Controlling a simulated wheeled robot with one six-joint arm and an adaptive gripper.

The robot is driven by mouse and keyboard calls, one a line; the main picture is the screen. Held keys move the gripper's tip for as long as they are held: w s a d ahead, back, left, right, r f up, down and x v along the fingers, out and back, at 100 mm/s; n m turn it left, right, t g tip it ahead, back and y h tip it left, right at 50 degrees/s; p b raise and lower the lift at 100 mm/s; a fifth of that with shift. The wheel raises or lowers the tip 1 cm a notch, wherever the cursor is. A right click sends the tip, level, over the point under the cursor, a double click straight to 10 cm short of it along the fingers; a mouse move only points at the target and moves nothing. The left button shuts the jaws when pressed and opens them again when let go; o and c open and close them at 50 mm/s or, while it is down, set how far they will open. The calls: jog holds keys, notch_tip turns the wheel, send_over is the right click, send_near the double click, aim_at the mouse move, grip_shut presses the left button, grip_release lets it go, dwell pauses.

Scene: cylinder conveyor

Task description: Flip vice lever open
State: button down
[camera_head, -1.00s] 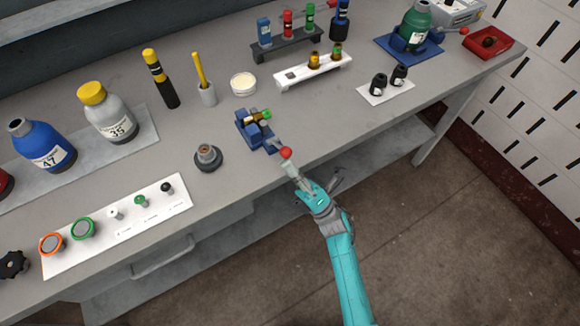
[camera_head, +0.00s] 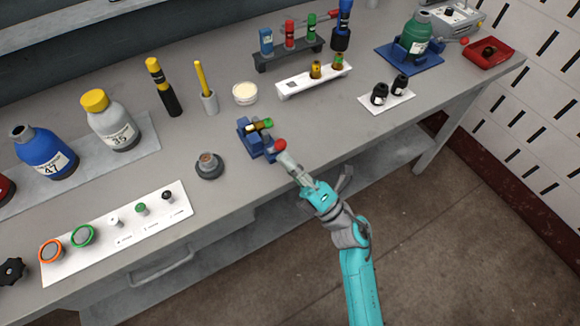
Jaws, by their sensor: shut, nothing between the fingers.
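A small blue vice (camera_head: 246,141) stands near the front edge of the bench and holds a small amber vial with a green cap (camera_head: 260,126). Its lever ends in a red ball (camera_head: 279,145) on the vice's front right side. My gripper (camera_head: 285,162) is shut and empty, with its fingertips right at the red ball on the side away from the vice. They look to be touching it, but I cannot be sure. The lever's grey shaft is mostly hidden.
A larger blue vice (camera_head: 433,54) with a green bottle (camera_head: 416,38) stands at the back right. A dark round holder (camera_head: 209,167) sits left of the small vice, and a white dish (camera_head: 245,93) behind it. Bench space right of the small vice is clear.

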aim_at(284, 147)
jog(key=shift+w+a+r, duration=0.25)
jog(key=shift+w+r, duration=0.1)
jog(key=shift+r, duration=0.2)
jog(key=shift+w+a+r, duration=0.25)
jog(key=shift+w+r, duration=0.1)
jog(key=shift+r, duration=0.2)
jog(key=shift+w+a+r, duration=0.5)
jog(key=shift+w+r, duration=0.05)
jog(key=shift+w, duration=0.2)
